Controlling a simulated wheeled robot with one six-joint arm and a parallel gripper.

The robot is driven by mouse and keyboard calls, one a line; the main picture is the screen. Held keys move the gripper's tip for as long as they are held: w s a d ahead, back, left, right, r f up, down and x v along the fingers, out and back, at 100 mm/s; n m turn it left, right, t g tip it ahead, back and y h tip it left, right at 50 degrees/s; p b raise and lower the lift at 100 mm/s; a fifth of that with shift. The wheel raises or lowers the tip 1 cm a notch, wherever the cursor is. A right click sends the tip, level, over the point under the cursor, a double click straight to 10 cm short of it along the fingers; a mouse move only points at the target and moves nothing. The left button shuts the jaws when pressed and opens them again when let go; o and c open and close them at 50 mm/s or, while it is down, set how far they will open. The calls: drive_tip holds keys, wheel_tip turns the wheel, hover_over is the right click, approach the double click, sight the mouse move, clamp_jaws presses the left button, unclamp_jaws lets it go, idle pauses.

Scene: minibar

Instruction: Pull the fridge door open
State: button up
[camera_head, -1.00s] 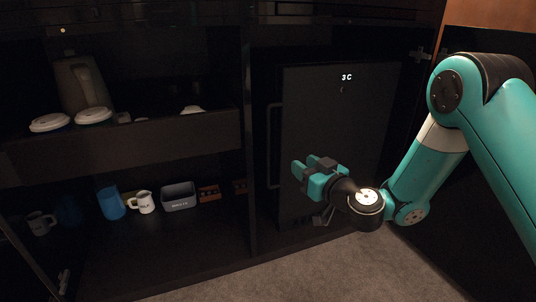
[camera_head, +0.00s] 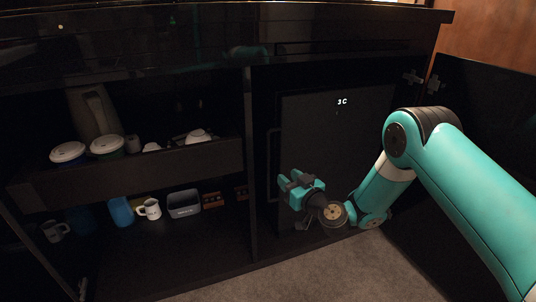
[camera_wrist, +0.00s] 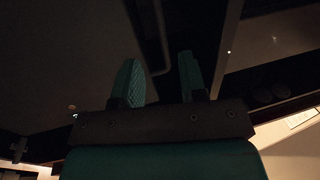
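The fridge is a dark box in the right bay of the cabinet, with a lit "3C" display; its door (camera_head: 335,140) looks closed. A slim dark bracket-shaped handle (camera_head: 271,160) runs upright along the door's left edge. My teal gripper (camera_head: 285,181) is in front of the door's lower left part, just right of the handle's lower part. In the wrist view my gripper (camera_wrist: 160,75) has its two fingers apart. The handle's bent end (camera_wrist: 156,50) appears in the gap between them. I cannot tell whether it is within finger depth or beyond. Nothing is gripped.
A dark upright divider (camera_head: 250,165) stands left of the fridge. Left shelves hold a kettle (camera_head: 95,110), lidded cups, a blue cup (camera_head: 120,211), a white mug (camera_head: 149,209) and a grey bin (camera_head: 184,204). An open cabinet door (camera_head: 470,130) stands right, beside my arm. Carpet (camera_head: 320,270) lies in front.

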sight(269, 160)
drive_tip(key=b+x, duration=0.1)
drive_tip(key=x, duration=0.9)
drive_tip(key=shift+w+b, duration=0.1)
drive_tip(key=shift+b, duration=0.2)
drive_tip(key=shift+x, duration=0.8)
drive_tip(key=shift+c, duration=0.5)
clamp_jaws()
